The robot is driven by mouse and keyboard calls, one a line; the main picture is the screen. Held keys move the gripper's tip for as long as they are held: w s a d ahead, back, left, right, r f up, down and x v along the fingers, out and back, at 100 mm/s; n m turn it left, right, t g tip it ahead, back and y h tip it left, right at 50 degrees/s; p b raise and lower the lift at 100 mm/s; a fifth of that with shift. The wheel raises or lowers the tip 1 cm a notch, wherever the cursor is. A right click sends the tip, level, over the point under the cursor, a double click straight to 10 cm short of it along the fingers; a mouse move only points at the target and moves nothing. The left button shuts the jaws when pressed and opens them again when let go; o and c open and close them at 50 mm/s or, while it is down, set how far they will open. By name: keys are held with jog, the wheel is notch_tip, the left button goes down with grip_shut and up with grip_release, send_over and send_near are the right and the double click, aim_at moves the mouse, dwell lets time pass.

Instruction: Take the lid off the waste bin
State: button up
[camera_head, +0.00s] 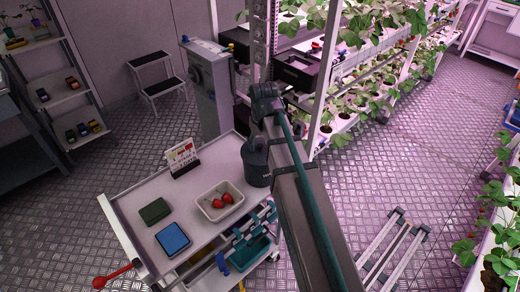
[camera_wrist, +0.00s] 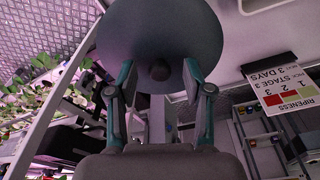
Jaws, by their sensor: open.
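The waste bin (camera_head: 257,172) is a dark grey round bin standing upright at the cart's back right corner. Its round grey lid (camera_wrist: 160,30) fills the upper middle of the wrist view, with a small dark knob (camera_wrist: 159,73) at its centre. My gripper (camera_wrist: 160,68) is above the lid, its two teal-edged fingers spread to the left and right of the knob. Gaps show between the knob and both fingers, and nothing is held. How far the fingertips are above the lid is hard to tell. In the head view my arm hides most of the gripper.
A grey cabinet (camera_head: 210,95) and plant racks stand behind.

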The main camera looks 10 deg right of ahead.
jog(key=shift+c, duration=0.4)
grip_shut()
jog(key=shift+r, duration=0.2)
